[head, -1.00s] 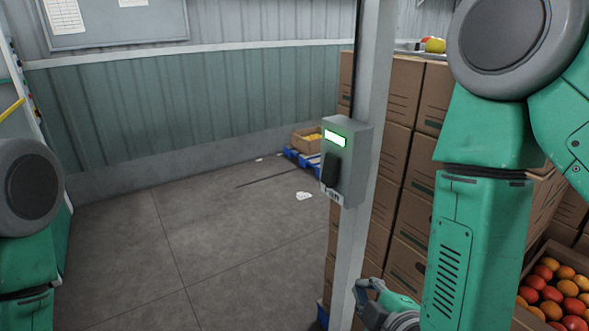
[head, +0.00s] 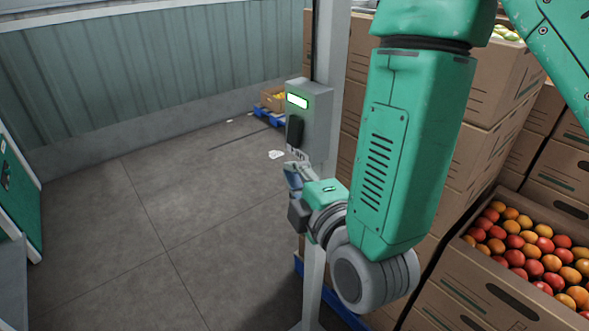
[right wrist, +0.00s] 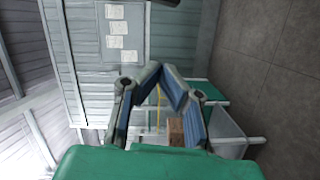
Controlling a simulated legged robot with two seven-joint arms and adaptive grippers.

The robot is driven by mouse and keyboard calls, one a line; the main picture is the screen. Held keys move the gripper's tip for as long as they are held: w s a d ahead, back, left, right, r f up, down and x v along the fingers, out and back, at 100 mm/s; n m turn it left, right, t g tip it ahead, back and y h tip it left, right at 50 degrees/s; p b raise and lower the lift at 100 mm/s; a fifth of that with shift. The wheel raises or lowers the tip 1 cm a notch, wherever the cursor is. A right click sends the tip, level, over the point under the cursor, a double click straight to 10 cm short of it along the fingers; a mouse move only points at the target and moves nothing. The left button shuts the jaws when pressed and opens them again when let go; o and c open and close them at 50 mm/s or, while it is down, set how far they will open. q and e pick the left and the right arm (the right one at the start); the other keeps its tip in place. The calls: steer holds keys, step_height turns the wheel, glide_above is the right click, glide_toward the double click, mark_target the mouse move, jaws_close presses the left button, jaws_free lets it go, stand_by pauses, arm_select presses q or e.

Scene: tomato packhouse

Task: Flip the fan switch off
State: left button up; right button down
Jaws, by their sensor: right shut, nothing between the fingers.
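The fan switch is a grey box (head: 318,120) on a pale upright post, in the middle of the head view. It has a lit pale-green window (head: 297,101), a black rocker (head: 294,131) below that, and a partly readable label (head: 296,153) at the bottom. My right gripper (head: 291,171) is just below the box's front, with its fingers near the label; I cannot tell if they touch it. Its fingers also show in the right wrist view (right wrist: 165,76), shut and empty. The switch does not show in the right wrist view. My left gripper is not in view.
The post (head: 331,45) stands before stacked cardboard boxes (head: 480,95). An open crate (head: 487,283) of red and orange tomatoes is at the right. A small carton (head: 270,100) sits on a blue pallet behind. The concrete floor (head: 150,235) at left is clear.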

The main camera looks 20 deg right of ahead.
mark_target(292, 146)
steer(key=w+d, duration=0.1)
steer(key=w, duration=0.2)
steer(key=w+d+p, duration=0.1)
steer(key=w, duration=0.2)
steer(key=w+d+f, duration=0.1)
steer(key=w, duration=0.3)
steer(key=shift+p, duration=0.3)
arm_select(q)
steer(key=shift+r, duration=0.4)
arm_select(e)
steer(key=shift+a, duration=0.2)
steer(key=shift+w+d+f+n+b, duration=0.1)
steer(key=shift+d+f+n+b, duration=0.2)
steer(key=shift+n, duration=0.3)
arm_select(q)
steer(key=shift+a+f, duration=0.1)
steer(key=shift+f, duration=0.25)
arm_select(e)
steer(key=shift+r, duration=0.15)
